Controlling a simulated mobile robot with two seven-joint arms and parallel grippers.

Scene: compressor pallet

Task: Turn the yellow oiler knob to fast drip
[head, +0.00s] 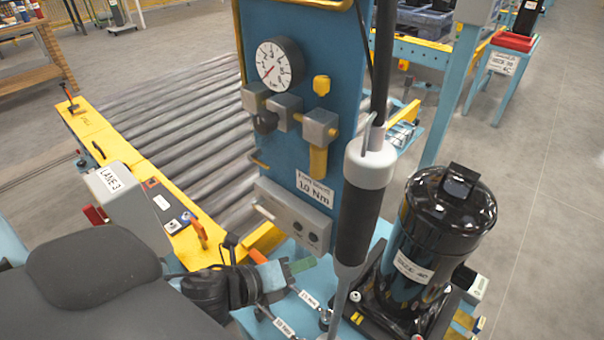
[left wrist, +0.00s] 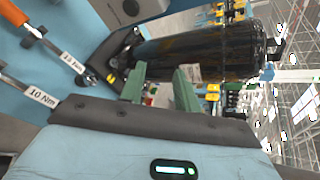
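The yellow oiler knob (head: 321,85) sits on the blue panel (head: 335,40), to the right of the round white pressure gauge (head: 280,62). Below it is a grey block (head: 320,126) with a yellow bowl (head: 318,160) hanging under it. My left gripper (head: 303,265) is low in front of the panel, well below the knob and apart from it. In the left wrist view its two green fingers (left wrist: 160,80) stand apart with nothing between them. The knob does not show there. My right gripper is not in view.
A black-and-white driver (head: 362,200) hangs in front of the panel's right side. A black compressor (head: 440,235) stands at right. Tools with torque tags (head: 285,327) lie near my left gripper; the wrist view shows an orange handle (left wrist: 12,13). A roller conveyor (head: 170,110) runs behind.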

